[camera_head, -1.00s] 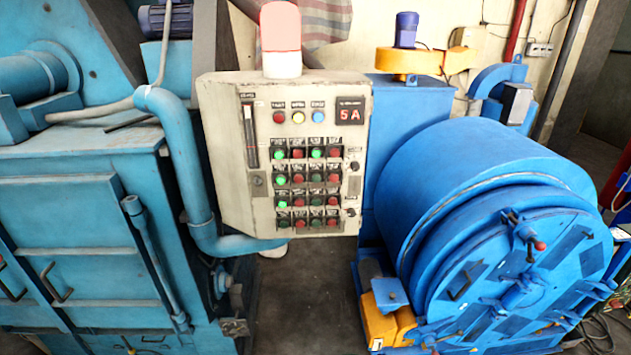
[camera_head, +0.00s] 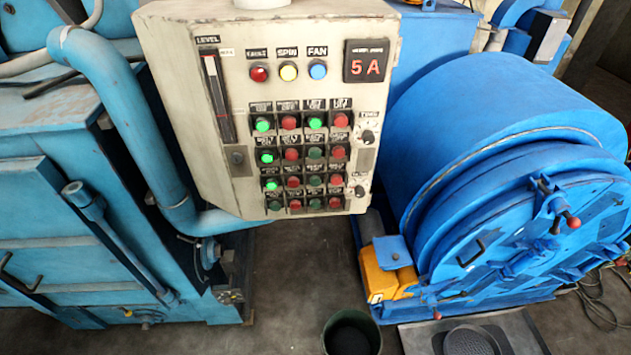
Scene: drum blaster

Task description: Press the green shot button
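The cream control panel (camera_head: 220,150) stands upright in the middle of the view. It carries rows of green and red push buttons. In the left column, the top three green buttons, such as the top one (camera_head: 263,124), are lit, and the bottom green button (camera_head: 275,206) is dark. In the third column, the top green button (camera_head: 315,122) is lit and the lower ones, such as the bottom one (camera_head: 315,203), are dark. The small labels are too blurred to tell which button is the shot button. Neither gripper is in view.
A blue drum machine (camera_head: 500,120) stands at the right, with a yellow part (camera_head: 385,275) at its lower left. A teal machine (camera_head: 60,180) with a curved pipe (camera_head: 120,120) stands at the left. A dark bucket (camera_head: 350,335) and a grey tray (camera_head: 515,330) are on the floor.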

